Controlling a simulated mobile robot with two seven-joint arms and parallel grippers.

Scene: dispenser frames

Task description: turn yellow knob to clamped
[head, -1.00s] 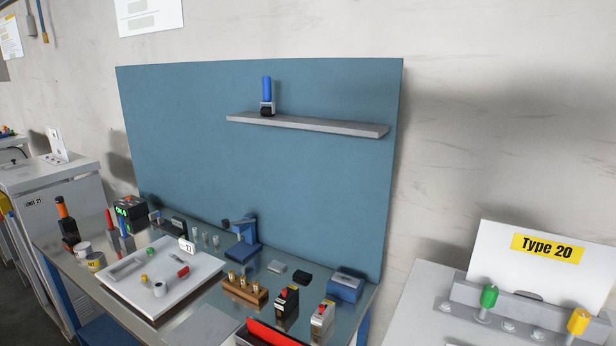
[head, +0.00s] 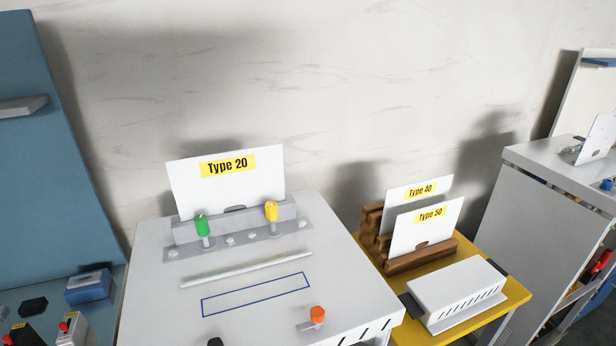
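The yellow knob (head: 271,211) stands upright at the right end of a grey clamp bar (head: 236,226) on a light grey cabinet top (head: 149,274). A green knob (head: 202,226) stands on the same bar to its left. A white card labelled Type 20 (head: 225,184) stands upright behind the knobs, its lower edge at the bar. The frames do not show clearly whether the yellow knob is clamped. Neither of my grippers is in the head view.
A white rod (head: 246,269) and a blue outlined rectangle (head: 256,294) lie in front of the bar. An orange knob (head: 317,314) and a black knob (head: 215,342) are near the front. Right, a yellow table (head: 505,287) holds Type 40 (head: 417,192) and Type 50 (head: 427,227) cards in wooden racks.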

